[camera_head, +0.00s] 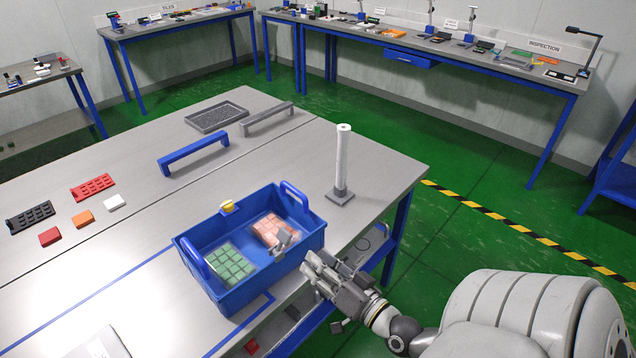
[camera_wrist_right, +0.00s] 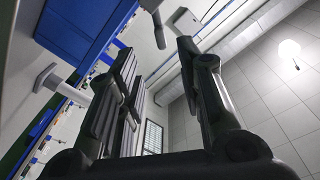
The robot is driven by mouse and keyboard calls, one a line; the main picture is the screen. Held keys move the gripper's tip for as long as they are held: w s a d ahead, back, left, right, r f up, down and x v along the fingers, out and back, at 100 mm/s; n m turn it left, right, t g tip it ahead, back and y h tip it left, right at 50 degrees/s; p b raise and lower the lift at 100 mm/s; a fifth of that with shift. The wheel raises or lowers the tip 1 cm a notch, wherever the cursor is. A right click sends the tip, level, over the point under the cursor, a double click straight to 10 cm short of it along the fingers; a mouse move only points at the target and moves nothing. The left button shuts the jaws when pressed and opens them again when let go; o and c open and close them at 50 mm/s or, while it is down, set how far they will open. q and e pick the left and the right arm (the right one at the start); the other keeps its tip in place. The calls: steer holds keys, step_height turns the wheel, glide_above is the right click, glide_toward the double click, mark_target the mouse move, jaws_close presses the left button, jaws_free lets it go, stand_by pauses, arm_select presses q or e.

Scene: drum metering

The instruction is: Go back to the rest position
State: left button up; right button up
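My right gripper (camera_head: 328,270) is at the right front side of the blue tote, near the table's edge. In the right wrist view its fingers (camera_wrist_right: 158,90) stand apart with nothing held between them. The blue tote (camera_head: 208,290) is on the table and also shows at the upper left of the wrist view (camera_wrist_right: 82,30). It holds a green block pack (camera_head: 230,264) and an orange-pink block pack (camera_head: 270,230). A small grey part (camera_head: 283,241) shows near the tote's front wall; I cannot tell what it is. My left gripper is not in view.
A white post (camera_head: 342,160) on a grey base stands right of the tote. A blue bar handle (camera_head: 193,153), a grey bar handle (camera_head: 266,119) and a dark tray (camera_head: 216,116) lie behind. Coloured parts (camera_head: 93,187) lie at left. Open green floor (camera_head: 480,190) is at right.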

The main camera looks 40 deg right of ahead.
steer(key=s+a+f+n+g+b, duration=0.15)
steer(key=s+f+g, duration=0.3)
steer(key=f, duration=1.25)
steer(key=s+f+n+g, duration=0.35)
steer(key=s+f, duration=0.25)
steer(key=f, duration=1.2)
steer(key=s+a+f+n+g, duration=0.2)
steer(key=s+a+f+g, duration=0.2)
steer(key=s+f, duration=0.4)
steer(key=s+a+f+n+g+b, duration=0.1)
steer(key=s+a+f+g, duration=0.3)
steer(key=s+f, duration=0.4)
steer(key=s+n+g, duration=0.1)
steer(key=s, duration=0.5)
steer(key=shift+a+f+n, duration=0.3)
steer(key=shift+a+f, duration=0.05)
steer(key=shift+a, duration=0.05)
